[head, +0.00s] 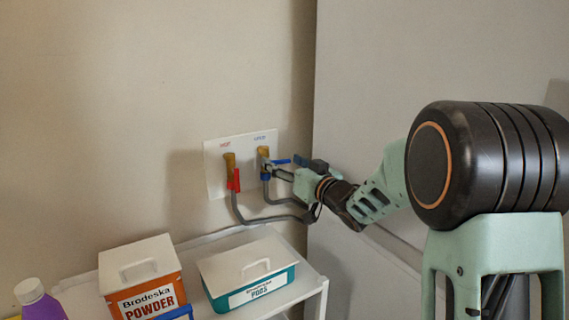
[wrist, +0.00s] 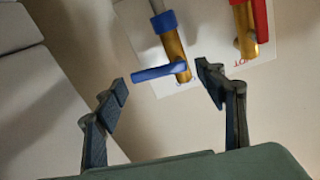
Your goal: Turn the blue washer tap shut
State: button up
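The blue tap has a brass body (wrist: 177,50) on the white wall plate. Its blue lever (wrist: 158,72) sticks out sideways, across the line of the body; in the head view the lever (head: 281,161) points right, roughly level. My gripper (wrist: 161,80) is open in the wrist view, one finger on each side of the lever. The lever's free end lies near the left fingertip, and I see no clear contact. In the head view my gripper (head: 287,170) is just right of the tap, partly hiding it.
The red tap (head: 231,173) is close beside on the left, its red handle pointing down along its hose. Grey hoses (head: 268,218) hang below. A white shelf (head: 312,284) holds a powder box (head: 142,276), a pods box (head: 250,271) and a purple bottle (head: 41,304). A grey panel (head: 350,70) stands right.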

jog(key=c, duration=0.9)
jog(key=shift+n+b, duration=0.6)
jog(key=shift+b, duration=0.1)
jog(key=shift+r, duration=0.2)
jog(key=o, duration=1.2)
jog(key=shift+c, duration=0.2)
jog(key=v, duration=1.2)
jog(key=shift+r, duration=0.1)
